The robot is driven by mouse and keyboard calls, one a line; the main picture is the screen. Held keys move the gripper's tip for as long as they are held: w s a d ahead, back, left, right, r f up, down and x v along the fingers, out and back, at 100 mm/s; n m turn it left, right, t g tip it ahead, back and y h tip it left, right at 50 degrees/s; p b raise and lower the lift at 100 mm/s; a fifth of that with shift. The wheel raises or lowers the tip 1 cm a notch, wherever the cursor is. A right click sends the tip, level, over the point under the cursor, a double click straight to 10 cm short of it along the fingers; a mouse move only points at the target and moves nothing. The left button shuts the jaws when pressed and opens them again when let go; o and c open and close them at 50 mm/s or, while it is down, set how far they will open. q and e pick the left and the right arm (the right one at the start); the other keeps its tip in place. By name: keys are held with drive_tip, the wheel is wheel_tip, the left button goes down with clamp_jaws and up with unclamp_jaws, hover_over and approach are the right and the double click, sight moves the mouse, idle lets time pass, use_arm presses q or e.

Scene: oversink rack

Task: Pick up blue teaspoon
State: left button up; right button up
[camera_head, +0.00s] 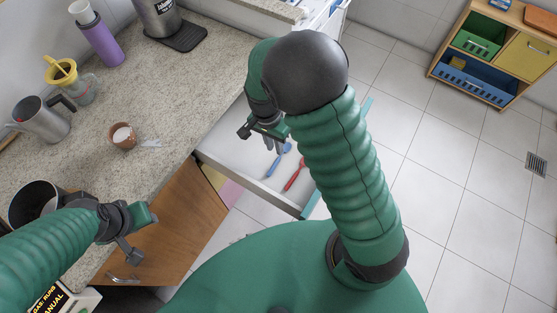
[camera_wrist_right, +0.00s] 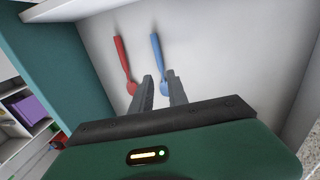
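The blue teaspoon (camera_head: 274,167) lies in the open white drawer (camera_head: 233,151), beside a red spoon (camera_head: 296,175). In the right wrist view the blue teaspoon (camera_wrist_right: 156,52) has its handle pointing away and its bowl near my fingertips. My right gripper (camera_head: 273,144) is over the drawer, partly hidden by my arm. In the wrist view its grey fingers (camera_wrist_right: 160,78) are apart with nothing held. The bowl shows between and just beyond the tips; I cannot tell the height gap. My left gripper (camera_head: 144,236) is open and empty near the counter's front edge.
The counter (camera_head: 175,90) holds a brown cup (camera_head: 123,136), a metal pitcher (camera_head: 42,119), a yellow-topped jar (camera_head: 70,80) and a purple bottle (camera_head: 101,43). A wooden shelf unit (camera_head: 507,45) stands across clear tiled floor.

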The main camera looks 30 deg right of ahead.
sight(276, 161)
drive_tip(key=shift+a+f, duration=0.2)
drive_tip(key=shift+f, duration=0.6)
drive_tip(key=shift+a+f, duration=0.25)
drive_tip(key=f, duration=0.2)
drive_tip(key=s+f, duration=0.1)
drive_tip(key=f, duration=0.1)
drive_tip(key=shift+d+f+b, duration=0.15)
drive_tip(key=shift+f+b, duration=0.15)
drive_tip(key=shift+b, duration=0.1)
drive_tip(key=shift+d+f, duration=0.1)
drive_tip(key=shift+d, duration=0.1)
drive_tip(key=c, duration=0.4)
use_arm(q)
drive_tip(key=shift+a+f, duration=0.55)
use_arm(e)
drive_tip(key=shift+a, duration=0.1)
clamp_jaws()
